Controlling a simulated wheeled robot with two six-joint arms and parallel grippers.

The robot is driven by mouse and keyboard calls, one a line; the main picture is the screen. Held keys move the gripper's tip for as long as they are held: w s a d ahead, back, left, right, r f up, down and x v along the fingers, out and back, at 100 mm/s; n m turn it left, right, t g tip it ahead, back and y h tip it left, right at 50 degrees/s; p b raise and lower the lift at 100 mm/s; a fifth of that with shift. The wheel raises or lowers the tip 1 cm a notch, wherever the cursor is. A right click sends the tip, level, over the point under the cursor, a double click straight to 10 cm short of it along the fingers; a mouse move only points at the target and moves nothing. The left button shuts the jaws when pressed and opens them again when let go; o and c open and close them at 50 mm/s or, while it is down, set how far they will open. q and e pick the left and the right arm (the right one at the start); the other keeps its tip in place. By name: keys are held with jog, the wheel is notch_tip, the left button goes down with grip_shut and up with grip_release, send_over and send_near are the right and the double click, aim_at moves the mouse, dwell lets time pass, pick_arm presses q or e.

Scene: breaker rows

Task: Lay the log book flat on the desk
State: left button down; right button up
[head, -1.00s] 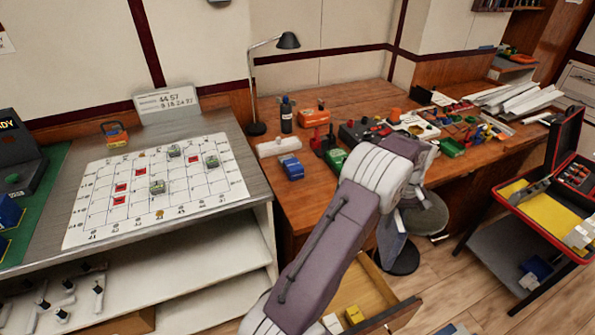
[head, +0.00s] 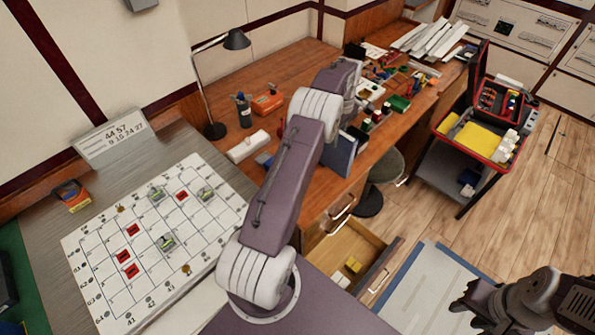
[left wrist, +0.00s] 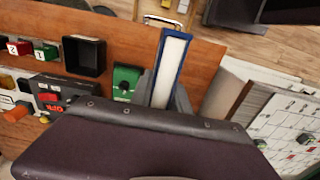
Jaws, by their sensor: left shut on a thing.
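The log book (head: 340,156) shows in the head view as a blue cover, upright near the desk's front edge and partly hidden by my left arm. In the left wrist view the log book (left wrist: 171,68) is edge-on, with pale pages between blue covers. My left gripper (left wrist: 164,94) is shut on it, with a grey finger on each side. The wooden desk (head: 282,82) lies behind and beside it. I cannot tell whether the book touches the desk. My right gripper (head: 468,297) is at the lower right, away from the desk; its finger gap is unclear.
A lamp (head: 236,40), a bottle (head: 243,112) and a white roll-like object (head: 248,146) stand on the desk's left part. Small parts crowd its right part. An open drawer (head: 375,240) and a stool (head: 382,168) are in front. The desk's back left is clear.

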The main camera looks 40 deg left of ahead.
pick_arm(q)
jog(key=s+a+f+p, duration=0.2)
jog(key=s+a+f, duration=0.3)
jog(key=s+f, duration=0.4)
jog(key=shift+s+f, duration=0.2)
jog(key=shift+f, duration=0.55)
jog(key=c, duration=1.3)
grip_release()
jog(key=shift+o, duration=0.2)
jog(key=shift+r, duration=0.1)
notch_tip(320, 180, up, 12)
jog(key=b, duration=0.2)
jog(key=s+d+m+t, duration=0.1)
jog(key=s+d+m, duration=1.5)
jog(key=d, duration=0.4)
jog(key=shift+s+d+r+m, duration=0.3)
jog(key=shift+s+r+m, duration=0.1)
jog(key=shift+s, duration=0.1)
